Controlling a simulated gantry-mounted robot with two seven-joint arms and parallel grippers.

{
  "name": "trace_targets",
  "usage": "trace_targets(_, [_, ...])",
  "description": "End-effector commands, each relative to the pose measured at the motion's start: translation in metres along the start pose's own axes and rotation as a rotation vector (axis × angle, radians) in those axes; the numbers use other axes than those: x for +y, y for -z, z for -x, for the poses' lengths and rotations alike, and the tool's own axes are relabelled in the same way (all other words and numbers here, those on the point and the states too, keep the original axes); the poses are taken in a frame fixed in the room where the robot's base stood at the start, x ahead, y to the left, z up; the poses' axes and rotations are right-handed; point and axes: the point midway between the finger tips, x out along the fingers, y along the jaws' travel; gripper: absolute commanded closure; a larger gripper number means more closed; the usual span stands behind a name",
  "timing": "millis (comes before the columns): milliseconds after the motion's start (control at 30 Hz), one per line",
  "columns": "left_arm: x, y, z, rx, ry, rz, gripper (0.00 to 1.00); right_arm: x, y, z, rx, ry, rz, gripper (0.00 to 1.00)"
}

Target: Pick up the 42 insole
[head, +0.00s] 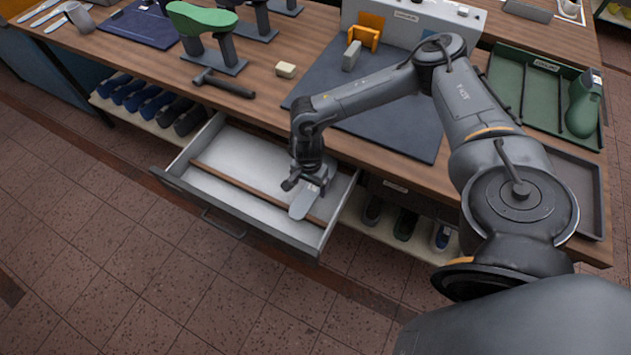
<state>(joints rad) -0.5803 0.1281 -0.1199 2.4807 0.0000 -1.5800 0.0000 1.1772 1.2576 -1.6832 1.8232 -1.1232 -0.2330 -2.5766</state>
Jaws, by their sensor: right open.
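A light grey insole (302,204) lies in the open drawer (225,165), near its right end and by the brown divider strip. Its size number cannot be read. My right gripper (309,185) points down into the drawer, right over the upper end of the insole, and is open. Its fingers hide that end, and I cannot tell whether they touch it. My left gripper is not in view.
The drawer sticks out from the wooden workbench (285,45). A hammer (224,83) and a small cream block (286,70) lie on the bench. A green tray (535,95) holds a green shoe last (583,105). Shoes stand on the shelves below.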

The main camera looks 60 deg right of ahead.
Motion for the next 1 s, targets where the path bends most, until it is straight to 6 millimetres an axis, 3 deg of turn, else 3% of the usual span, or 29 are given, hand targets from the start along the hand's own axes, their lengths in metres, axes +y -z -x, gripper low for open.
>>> trace_targets(100, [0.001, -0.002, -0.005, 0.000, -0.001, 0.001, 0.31, 0.000, 0.000, -0.017, 0.000, -0.001, 0.001, 0.12])
trace_targets(233, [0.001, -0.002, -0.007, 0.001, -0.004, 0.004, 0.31, -0.001, 0.000, -0.024, 0.000, 0.000, 0.000, 0.12])
trace_targets(1000, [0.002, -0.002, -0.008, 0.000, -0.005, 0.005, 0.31, 0.000, 0.000, -0.030, 0.000, -0.001, 0.000, 0.12])
